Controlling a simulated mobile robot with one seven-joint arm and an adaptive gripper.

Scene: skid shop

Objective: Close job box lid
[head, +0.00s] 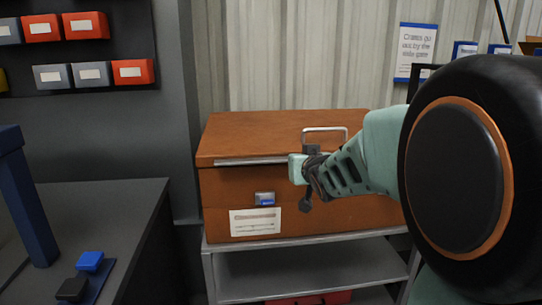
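The brown job box (225,190) stands on a grey metal rack in the middle of the head view. Its lid (245,130) lies down over the box, with a pale metal strip along the front edge. I cannot tell whether a thin gap remains under it. A metal handle (325,129) stands on the lid. A small latch (264,199) and a white label (255,222) are on the box front. My gripper (306,178) is in front of the box near the lid's front edge, below the handle. Its finger opening and any contact are unclear. My arm hides the box's right side.
A dark workbench (115,210) with a blue post (25,200) and small blocks is at left. Red and grey bins (86,25) hang above it. The rack shelf (300,275) is under the box. A corrugated wall with a sign (415,50) is behind.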

